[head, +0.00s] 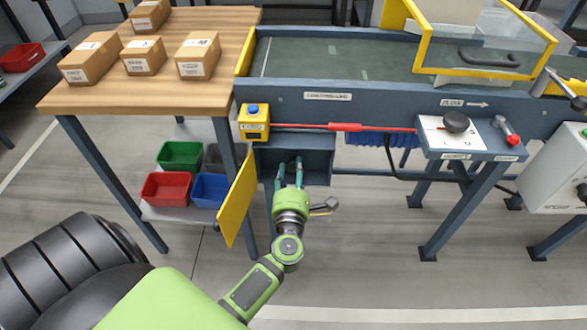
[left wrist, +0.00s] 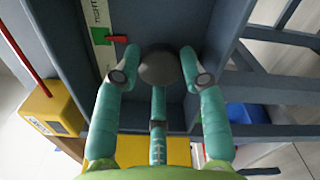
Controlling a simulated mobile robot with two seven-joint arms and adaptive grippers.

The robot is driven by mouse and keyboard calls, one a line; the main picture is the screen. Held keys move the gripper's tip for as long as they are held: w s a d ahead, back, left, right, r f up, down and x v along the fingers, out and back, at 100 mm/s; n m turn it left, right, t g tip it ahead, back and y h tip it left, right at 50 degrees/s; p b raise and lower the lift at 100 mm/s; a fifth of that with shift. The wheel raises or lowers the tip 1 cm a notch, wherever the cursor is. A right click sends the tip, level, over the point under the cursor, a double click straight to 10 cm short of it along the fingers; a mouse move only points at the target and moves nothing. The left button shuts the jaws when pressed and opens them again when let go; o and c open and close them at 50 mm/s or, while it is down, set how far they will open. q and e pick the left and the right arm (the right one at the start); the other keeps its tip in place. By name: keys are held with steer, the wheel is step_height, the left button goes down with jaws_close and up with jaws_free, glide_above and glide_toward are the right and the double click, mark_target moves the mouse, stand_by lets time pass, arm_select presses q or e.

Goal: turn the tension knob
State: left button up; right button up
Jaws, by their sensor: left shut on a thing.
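The tension knob (left wrist: 160,68) is a dark round knob inside an open grey box (head: 325,160) under the conveyor. In the head view the fingers mostly hide the knob. My right gripper is not in view.
A yellow door (head: 238,200) hangs open left of my left gripper. Above are a yellow box with a blue button (head: 254,122) and a red cord (head: 345,127). Another black knob (head: 455,121) is on a white plate at right. Colored bins (head: 180,155) stand at left.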

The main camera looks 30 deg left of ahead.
arm_select(q)
steer(key=shift+s+a+f, duration=0.1)
steer(key=shift+s+f, duration=0.05)
steer(key=shift+f, duration=0.2)
steer(key=o, duration=0.9)
steer(key=shift+c, duration=0.2)
steer(key=shift+r, duration=0.1)
steer(key=shift+r, duration=0.15)
steer(key=v, duration=1.2)
